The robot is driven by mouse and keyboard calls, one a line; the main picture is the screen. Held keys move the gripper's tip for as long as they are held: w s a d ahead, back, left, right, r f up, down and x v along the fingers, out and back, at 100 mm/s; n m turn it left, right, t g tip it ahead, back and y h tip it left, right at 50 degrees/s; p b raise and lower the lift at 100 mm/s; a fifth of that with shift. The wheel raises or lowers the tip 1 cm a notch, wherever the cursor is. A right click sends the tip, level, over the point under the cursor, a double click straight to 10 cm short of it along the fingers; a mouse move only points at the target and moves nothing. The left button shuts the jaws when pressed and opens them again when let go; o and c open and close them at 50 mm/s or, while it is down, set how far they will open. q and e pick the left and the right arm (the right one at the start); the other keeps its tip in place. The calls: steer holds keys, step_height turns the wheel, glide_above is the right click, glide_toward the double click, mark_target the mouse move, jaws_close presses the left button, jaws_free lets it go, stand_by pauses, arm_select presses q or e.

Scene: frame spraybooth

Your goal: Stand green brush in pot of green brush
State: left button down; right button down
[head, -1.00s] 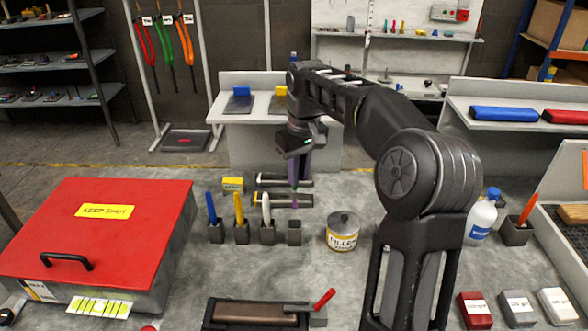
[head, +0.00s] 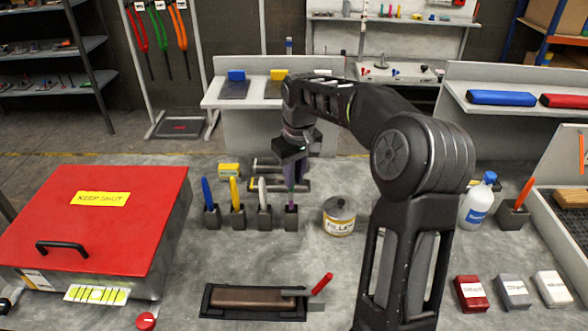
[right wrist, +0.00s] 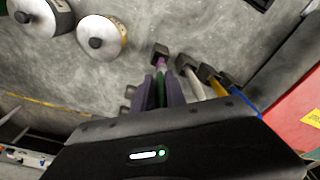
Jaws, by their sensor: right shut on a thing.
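My right gripper (head: 291,172) reaches over the row of pots with its fingers pointing down. In the right wrist view its purple fingers (right wrist: 161,84) are shut on the green brush (right wrist: 160,94), which stands roughly upright. The brush's lower end, pink-purple, meets the mouth of the rightmost dark pot (head: 291,219) of the row; this pot also shows in the right wrist view (right wrist: 160,49). I cannot tell how deep the end sits in it. My left gripper is not in view.
To the left, pots hold a white brush (head: 262,190), a yellow brush (head: 235,192) and a blue brush (head: 207,192). A filler tin (head: 339,221) stands close on the right. A red-lidded box (head: 90,225) is at the left. A black tray (head: 212,302) lies in front.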

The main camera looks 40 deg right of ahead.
steer(key=shift+f+b, duration=1.5)
steer(key=shift+f, duration=0.8)
steer(key=shift+f+b, duration=0.7)
steer(key=shift+f, duration=0.3)
steer(key=c, duration=1.3)
jaws_free()
steer(key=r, duration=0.5)
steer(key=r+b, duration=0.1)
steer(key=r, duration=0.1)
steer(key=shift+s+r, duration=0.4)
steer(key=shift+f, duration=0.1)
